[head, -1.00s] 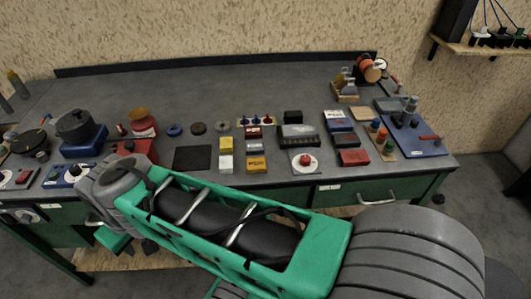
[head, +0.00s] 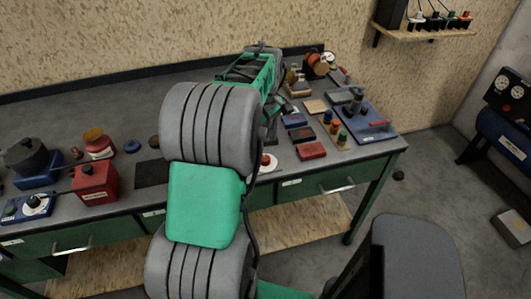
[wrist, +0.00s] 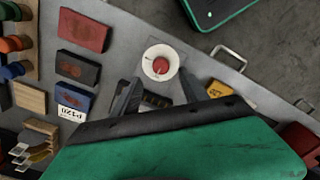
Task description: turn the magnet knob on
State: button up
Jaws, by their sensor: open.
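A red knob (wrist: 160,66) sits on a white round base (wrist: 147,55) near the bench's front edge in the wrist view. The same red knob (head: 266,159) shows in the head view, partly beside my arm. No label tells whether this is the magnet knob. My gripper (wrist: 160,82) is open and empty, its two dark fingers pointing toward the knob and its base. The knob appears just beyond the fingertips, roughly centred between them; the height gap cannot be told. In the head view my arm hides the gripper.
A dark ridged block (wrist: 154,101) shows between the fingers. A yellow box (wrist: 216,89) is to the right; red (wrist: 84,31) and dark (wrist: 77,68) boxes are to the left. A drawer handle (wrist: 228,57) juts out at the front. A red box with a black knob (head: 95,183) stands at bench left.

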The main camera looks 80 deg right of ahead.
aim_at(265, 158)
notch_tip(265, 158, down, 8)
jog(key=shift+r+p, duration=0.25)
jog(key=shift+p, duration=0.15)
jog(key=shift+c, duration=0.2)
grip_shut()
